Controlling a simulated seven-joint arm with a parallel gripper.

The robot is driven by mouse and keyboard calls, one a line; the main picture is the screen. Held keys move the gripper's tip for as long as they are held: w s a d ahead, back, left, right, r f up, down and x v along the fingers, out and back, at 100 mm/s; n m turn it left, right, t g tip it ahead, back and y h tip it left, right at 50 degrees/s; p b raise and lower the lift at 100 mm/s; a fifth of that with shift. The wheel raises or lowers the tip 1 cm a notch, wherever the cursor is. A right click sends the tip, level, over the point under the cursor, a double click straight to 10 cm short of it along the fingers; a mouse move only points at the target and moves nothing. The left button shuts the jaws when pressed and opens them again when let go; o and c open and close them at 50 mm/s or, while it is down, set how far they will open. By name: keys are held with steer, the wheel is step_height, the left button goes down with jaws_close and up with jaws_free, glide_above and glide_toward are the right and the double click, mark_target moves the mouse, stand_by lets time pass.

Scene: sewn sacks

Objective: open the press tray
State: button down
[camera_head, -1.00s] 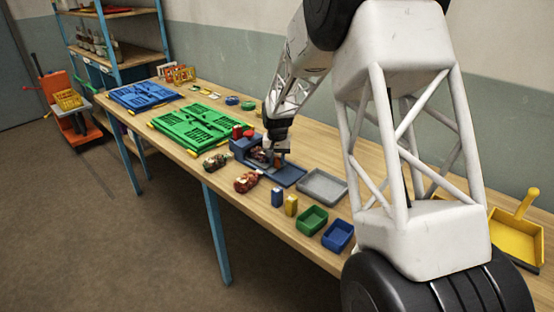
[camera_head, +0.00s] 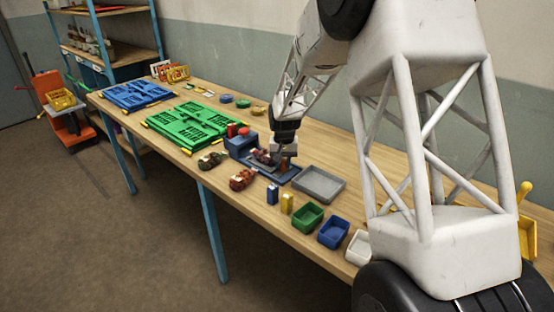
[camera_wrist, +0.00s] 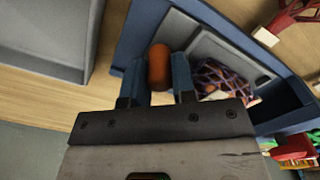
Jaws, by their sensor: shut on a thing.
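The press (camera_head: 241,146) is a blue block with a red knob on a blue base plate (camera_head: 287,177), on the workbench. My gripper (camera_head: 284,161) is low over the base plate, to the right of the block. In the wrist view its blue fingers (camera_wrist: 158,84) are shut on an upright orange-brown handle (camera_wrist: 159,63). The handle stands at the end of the grey press tray (camera_wrist: 206,47). A dark, net-patterned sack (camera_wrist: 222,78) lies on the tray, outside the block. My gripper partly hides the tray in the head view.
A shallow grey tray (camera_head: 342,191) lies right of the press. Green (camera_head: 307,226) and blue (camera_head: 333,243) bins stand nearer the front edge. Two patterned sacks (camera_head: 242,180) lie in front of the press. Green racks (camera_head: 190,145) lie to the left.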

steer(key=shift+s+d, duration=0.2)
steer(key=shift+d, duration=0.05)
steer(key=c, duration=1.2)
jaws_free()
steer(key=shift+r, duration=3.9)
